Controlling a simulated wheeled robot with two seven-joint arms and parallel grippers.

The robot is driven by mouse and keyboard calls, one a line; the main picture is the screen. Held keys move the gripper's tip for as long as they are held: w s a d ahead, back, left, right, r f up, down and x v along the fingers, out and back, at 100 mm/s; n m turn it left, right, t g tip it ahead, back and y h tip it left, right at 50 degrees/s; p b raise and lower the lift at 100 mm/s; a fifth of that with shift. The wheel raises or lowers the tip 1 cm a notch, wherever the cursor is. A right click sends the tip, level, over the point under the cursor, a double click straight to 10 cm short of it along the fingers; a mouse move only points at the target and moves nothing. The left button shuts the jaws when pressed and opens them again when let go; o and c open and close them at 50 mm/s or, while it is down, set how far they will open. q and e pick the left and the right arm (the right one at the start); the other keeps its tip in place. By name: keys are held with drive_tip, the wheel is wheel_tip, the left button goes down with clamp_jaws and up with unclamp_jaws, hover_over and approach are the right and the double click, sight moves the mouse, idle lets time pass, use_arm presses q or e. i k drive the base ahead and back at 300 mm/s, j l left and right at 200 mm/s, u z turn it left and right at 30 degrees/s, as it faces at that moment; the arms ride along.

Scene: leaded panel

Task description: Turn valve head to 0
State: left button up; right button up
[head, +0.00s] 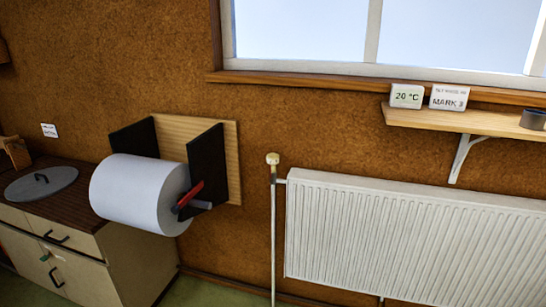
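A small cream valve head (272,159) sits on top of a white vertical pipe, at the upper left corner of the white radiator (410,240). Its markings are too small to read, so I cannot tell its setting. Neither of my grippers shows in the head view.
A large white roll (138,194) on a black-sided wall holder (206,165) with a red lever (190,196) juts out left of the valve. A wooden shelf (470,121) carries a "20 °C" display (407,96) and a "MARK 3" card (449,98). A cabinet (130,262) stands at left.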

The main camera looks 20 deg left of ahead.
sight(272, 159)
drive_tip(key=i+u, duration=0.1)
drive_tip(key=u, duration=0.65)
drive_tip(key=i+l+u, duration=0.15)
drive_tip(key=i+u, duration=0.25)
drive_tip(key=i+l+u, duration=0.3)
drive_tip(key=i+u, duration=0.15)
drive_tip(key=i+l, duration=0.8)
drive_tip(key=i+u, duration=0.05)
drive_tip(key=i, duration=0.1)
